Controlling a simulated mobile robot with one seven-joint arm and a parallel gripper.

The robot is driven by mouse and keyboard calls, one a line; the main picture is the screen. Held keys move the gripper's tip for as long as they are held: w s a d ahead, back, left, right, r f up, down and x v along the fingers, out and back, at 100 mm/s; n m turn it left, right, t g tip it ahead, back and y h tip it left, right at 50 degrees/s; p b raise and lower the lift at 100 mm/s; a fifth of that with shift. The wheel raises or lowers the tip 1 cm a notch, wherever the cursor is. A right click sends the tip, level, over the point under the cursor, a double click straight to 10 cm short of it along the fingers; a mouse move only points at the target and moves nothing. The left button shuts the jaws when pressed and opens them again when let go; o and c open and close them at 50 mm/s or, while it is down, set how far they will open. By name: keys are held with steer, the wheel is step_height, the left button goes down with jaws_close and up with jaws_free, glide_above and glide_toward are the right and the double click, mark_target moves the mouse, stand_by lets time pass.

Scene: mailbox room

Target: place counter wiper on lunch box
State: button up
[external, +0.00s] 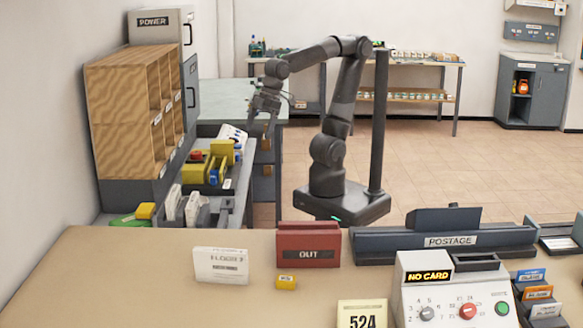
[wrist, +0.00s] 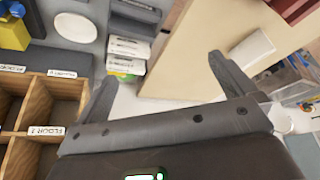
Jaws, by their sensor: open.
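My gripper (external: 267,118) is raised over the grey side counter, left of my base. In the wrist view its two fingers (wrist: 160,82) are spread wide with nothing between them. I cannot make out a counter wiper or a lunch box for certain in either view. A pale rounded object (wrist: 76,27) lies on grey at upper left. What each of them is, I cannot tell.
Wooden pigeonholes (external: 127,115) stand at the left; their labelled slots (wrist: 48,131) fill the wrist view's lower left. Yellow and red items (external: 208,160) crowd the side counter. The tan front desk (external: 130,290) holds a red OUT tray (external: 308,245) and a control box (external: 455,295); its left part is clear.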

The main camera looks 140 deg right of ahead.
steer(key=s+a+f+n+t, duration=0.1)
steer(key=s+a+f, duration=0.2)
steer(key=s, duration=0.6)
steer(key=shift+f+n+y, duration=0.3)
steer(key=shift+f, duration=0.35)
